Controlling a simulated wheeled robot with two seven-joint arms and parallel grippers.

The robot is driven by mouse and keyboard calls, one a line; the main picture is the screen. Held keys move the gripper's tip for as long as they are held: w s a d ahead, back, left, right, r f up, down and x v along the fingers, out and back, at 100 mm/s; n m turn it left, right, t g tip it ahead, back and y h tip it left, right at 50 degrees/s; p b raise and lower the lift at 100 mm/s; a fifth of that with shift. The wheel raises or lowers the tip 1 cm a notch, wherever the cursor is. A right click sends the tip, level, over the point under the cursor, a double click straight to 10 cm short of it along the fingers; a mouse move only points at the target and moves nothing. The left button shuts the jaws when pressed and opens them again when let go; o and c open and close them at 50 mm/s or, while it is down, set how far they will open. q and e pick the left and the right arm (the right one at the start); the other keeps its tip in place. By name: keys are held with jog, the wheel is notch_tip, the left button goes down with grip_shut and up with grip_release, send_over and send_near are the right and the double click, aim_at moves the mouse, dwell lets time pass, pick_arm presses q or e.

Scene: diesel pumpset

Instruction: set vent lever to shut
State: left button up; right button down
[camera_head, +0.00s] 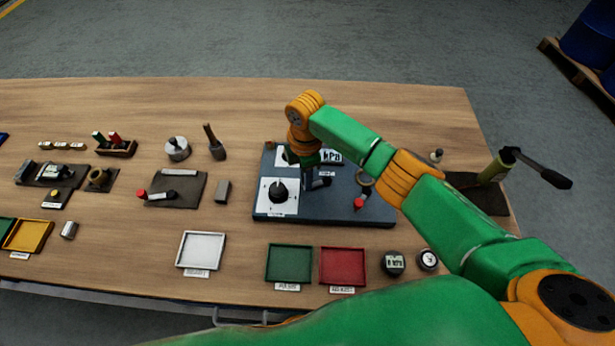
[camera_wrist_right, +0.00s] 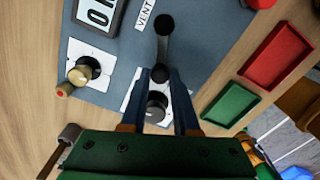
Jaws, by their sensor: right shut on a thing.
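The vent lever (camera_wrist_right: 163,38) is a dark bar with rounded ends on the blue-grey panel (camera_head: 330,208). It lies beside the VENT label (camera_wrist_right: 145,14) in the right wrist view. My right gripper (camera_wrist_right: 163,75) has its fingers at the lever's near end and is shut on it. In the head view my right gripper (camera_head: 306,168) is over the panel's middle, and the arm and hand hide part of the lever there. The lever's exact setting cannot be read. My left gripper is not in view.
On the panel are a black knob (camera_head: 279,192) on a white plate, a kPa display (camera_head: 332,157) and a red knob (camera_head: 359,203). Green (camera_head: 289,263) and red (camera_head: 343,266) trays lie in front. A pump handle (camera_head: 540,170) stands at the right.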

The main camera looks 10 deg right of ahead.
jog(key=shift+w+m, duration=0.25)
jog(key=shift+m, duration=0.15)
jog(key=c, duration=0.7)
grip_release()
jog(key=shift+o, duration=0.2)
jog(key=shift+r, duration=0.15)
notch_tip(320, 180, up, 7)
jog(key=shift+f+b, duration=0.1)
jog(key=shift+b, duration=0.5)
jog(key=shift+s, duration=0.1)
